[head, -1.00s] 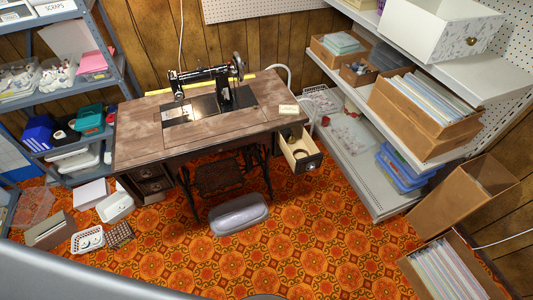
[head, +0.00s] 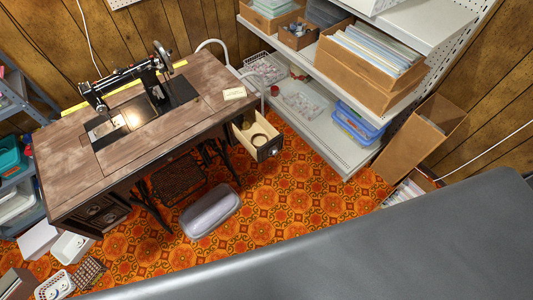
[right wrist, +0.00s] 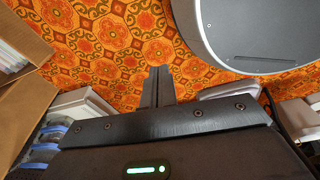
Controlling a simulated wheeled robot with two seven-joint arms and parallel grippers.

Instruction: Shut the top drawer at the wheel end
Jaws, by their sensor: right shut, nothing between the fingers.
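The top drawer at the wheel end (head: 266,149) is pulled out from the right side of the wooden sewing table (head: 180,124). It is open, with a round thing lying inside and a knob on its dark front. The black sewing machine (head: 128,72) stands on the table, its handwheel toward the drawer side. My right gripper (right wrist: 158,72) shows in the right wrist view, shut and empty over the patterned floor, away from the drawer. My left gripper is in neither view.
A grey shelf unit (head: 345,158) with cardboard boxes and a blue tub stands right of the table. A tall cardboard box (head: 415,135) stands beyond it. Floor near the drawer is clear.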

